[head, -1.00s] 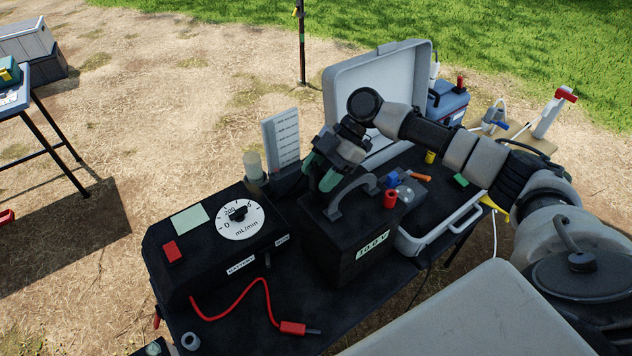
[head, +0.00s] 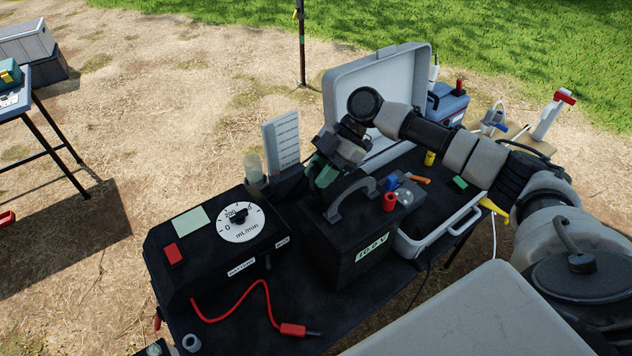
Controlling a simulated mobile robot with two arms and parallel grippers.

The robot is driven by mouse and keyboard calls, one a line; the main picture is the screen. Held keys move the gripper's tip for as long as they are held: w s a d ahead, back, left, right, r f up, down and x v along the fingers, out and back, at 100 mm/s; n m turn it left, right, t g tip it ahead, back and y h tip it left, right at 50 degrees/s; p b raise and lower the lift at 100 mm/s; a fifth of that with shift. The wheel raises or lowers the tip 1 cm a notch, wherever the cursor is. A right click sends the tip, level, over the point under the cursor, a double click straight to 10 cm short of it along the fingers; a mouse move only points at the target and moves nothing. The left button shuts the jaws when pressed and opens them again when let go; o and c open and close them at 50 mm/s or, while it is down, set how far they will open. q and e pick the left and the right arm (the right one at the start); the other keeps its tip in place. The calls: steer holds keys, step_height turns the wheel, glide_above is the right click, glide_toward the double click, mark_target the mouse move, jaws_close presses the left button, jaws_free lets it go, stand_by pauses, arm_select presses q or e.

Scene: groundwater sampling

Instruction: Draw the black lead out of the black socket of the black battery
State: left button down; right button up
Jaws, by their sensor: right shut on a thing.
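The black battery (head: 345,245) stands on the dark table, with a grey carry handle (head: 350,195), a voltage label on its front and a red socket (head: 390,202) on its top right. My right gripper (head: 321,176) reaches down at the battery's far left top, behind the handle. Its green fingers are close together, shut on the black lead's plug. The plug and the black socket are hidden by the fingers and handle, so I cannot see how deep the plug sits. My left gripper is not in view.
The pump controller (head: 215,240) with its dial stands left of the battery. A red lead (head: 265,290) lies loose in front of it. An open grey case (head: 375,90) stands behind. A clear vial (head: 254,168) and white card stand near my gripper.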

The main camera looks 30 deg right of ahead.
steer(key=shift+r+p, duration=1.55)
steer(key=shift+r, duration=0.8)
steer(key=shift+f, duration=0.1)
